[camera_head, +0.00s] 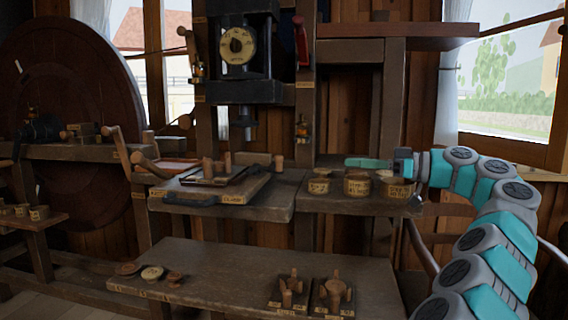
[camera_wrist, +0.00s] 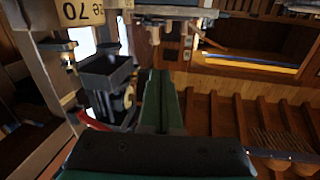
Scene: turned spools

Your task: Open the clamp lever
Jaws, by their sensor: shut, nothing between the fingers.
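My gripper (camera_head: 350,162) is shut and empty, pointing left above the right-hand bench in the head view. Its dark green fingers (camera_wrist: 160,98) are together in the wrist view. A red handle (camera_head: 301,40) stands on the post right of the dark machine with the round dial (camera_head: 237,45), well above and left of my gripper. A curved red handle (camera_wrist: 92,120) shows beside a dark metal block (camera_wrist: 105,75) in the wrist view, left of the fingers, apart from them. No readable label tells which part is the clamp lever.
Round wooden containers (camera_head: 357,185) stand on the bench below my gripper. A flat board (camera_head: 225,190) with wooden pegs lies to the left. The lower bench (camera_head: 230,270) holds discs (camera_head: 152,272) and two peg blocks (camera_head: 333,296). A shelf (camera_head: 395,31) overhangs above.

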